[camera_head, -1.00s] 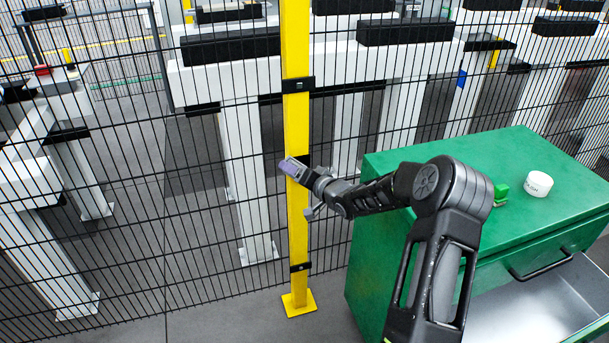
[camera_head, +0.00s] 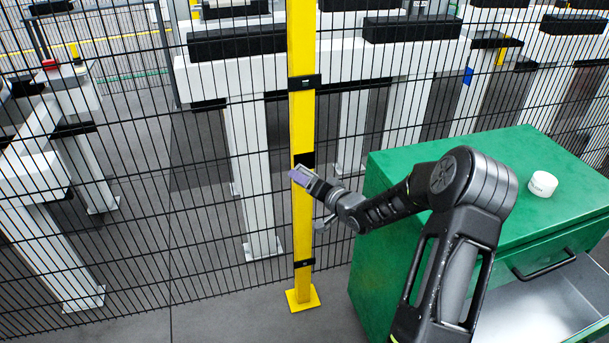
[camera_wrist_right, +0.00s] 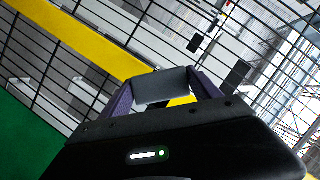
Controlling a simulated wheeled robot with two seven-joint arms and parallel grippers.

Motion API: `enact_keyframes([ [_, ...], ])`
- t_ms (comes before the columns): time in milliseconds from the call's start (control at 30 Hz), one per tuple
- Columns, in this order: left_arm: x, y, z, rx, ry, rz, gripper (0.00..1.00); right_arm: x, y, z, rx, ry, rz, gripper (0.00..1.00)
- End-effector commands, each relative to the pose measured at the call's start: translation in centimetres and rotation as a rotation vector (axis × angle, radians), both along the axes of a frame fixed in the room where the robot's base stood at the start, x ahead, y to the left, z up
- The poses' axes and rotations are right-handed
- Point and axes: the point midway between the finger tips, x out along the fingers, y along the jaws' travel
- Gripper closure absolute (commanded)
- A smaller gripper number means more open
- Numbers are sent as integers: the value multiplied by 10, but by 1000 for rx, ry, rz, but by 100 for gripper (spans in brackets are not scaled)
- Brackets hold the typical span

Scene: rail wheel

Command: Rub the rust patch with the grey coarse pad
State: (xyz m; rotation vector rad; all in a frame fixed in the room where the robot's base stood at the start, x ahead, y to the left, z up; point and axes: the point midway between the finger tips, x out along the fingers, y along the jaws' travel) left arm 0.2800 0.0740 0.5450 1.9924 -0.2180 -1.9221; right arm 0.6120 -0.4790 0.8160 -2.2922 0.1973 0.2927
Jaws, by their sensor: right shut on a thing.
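My right gripper (camera_head: 299,176) is at the yellow fence post (camera_head: 301,125), a little below mid-height, in the head view. In the right wrist view, its purple-lined fingers (camera_wrist_right: 160,92) are shut on the grey coarse pad (camera_wrist_right: 160,84). The pad is a flat grey block spanning the gap between the fingers. The yellow post (camera_wrist_right: 85,40) runs diagonally behind it. I cannot tell whether the pad touches the post. I cannot make out the rust patch; the gripper and pad cover part of the post. My left gripper is not in view.
A black mesh fence (camera_head: 200,200) runs both sides of the post, with white machine frames behind. A green cabinet (camera_head: 390,165) stands right of the post, beside my right arm. A white round container (camera_head: 543,184) sits on it. Its drawer (camera_head: 565,300) is open.

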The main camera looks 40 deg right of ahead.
Motion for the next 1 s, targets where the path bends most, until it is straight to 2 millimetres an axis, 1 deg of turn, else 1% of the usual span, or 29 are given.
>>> enact_keyframes([
  [100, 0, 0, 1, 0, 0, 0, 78, -5, 1, 1, 0, -2, -1, 60],
  [467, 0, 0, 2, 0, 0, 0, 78, -7, 2, 1, 0, -1, 0, 60],
  [800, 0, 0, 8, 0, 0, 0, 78, -31, 10, 1, 0, -1, -1, 60],
  [1000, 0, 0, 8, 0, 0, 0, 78, -34, 11, 0, 0, -1, -1, 60],
])
